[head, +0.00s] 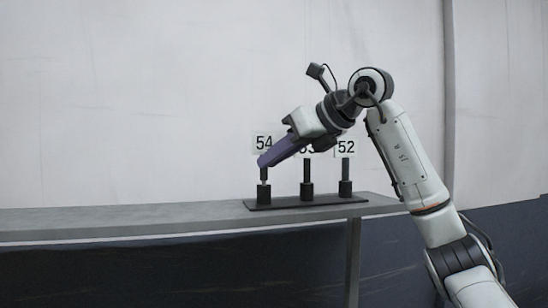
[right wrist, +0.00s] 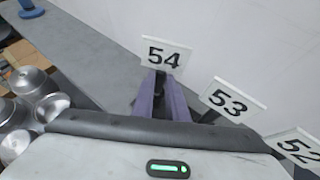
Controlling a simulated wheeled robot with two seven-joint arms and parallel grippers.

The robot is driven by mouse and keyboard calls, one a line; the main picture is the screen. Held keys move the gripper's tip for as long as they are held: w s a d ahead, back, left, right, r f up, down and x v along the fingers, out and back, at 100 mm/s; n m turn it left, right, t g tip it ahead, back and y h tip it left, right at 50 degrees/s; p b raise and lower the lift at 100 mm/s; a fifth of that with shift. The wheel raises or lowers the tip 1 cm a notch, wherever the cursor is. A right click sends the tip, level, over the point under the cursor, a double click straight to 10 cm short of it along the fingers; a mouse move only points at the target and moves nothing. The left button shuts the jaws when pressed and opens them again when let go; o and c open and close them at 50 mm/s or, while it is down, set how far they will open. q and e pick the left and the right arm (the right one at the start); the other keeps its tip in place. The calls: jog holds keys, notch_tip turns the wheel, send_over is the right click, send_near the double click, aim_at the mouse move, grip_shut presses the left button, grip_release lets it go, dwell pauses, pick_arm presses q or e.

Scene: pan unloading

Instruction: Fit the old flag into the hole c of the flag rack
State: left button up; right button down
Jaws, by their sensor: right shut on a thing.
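The flag rack (head: 325,200) is a dark flat base with three black upright holders, standing on a grey ledge in the head view. A white flag marked 54 (head: 263,141) is upright at the leftmost holder; it also shows in the right wrist view (right wrist: 165,55). My right gripper (head: 264,163), with purple fingers, is shut on its pole just below the sign. The pole lines up with the holder; I cannot tell how deep it sits. Flag 53 (right wrist: 228,103), partly hidden by my gripper in the head view, and flag 52 (head: 346,147) stand at the other holders. My left gripper is out of view.
The grey ledge (head: 120,220) is clear to the left of the rack in the head view. A pale wall (head: 120,90) rises close behind. In the right wrist view, several shiny metal pans (right wrist: 30,85) are at the left edge.

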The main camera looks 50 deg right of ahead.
jog(key=shift+f+b, duration=0.3)
jog(key=shift+f, duration=0.15)
jog(key=c, duration=1.7)
grip_release()
jog(key=shift+o, duration=0.2)
jog(key=p+v, duration=0.1)
jog(key=v, duration=0.9)
jog(key=shift+s, duration=0.15)
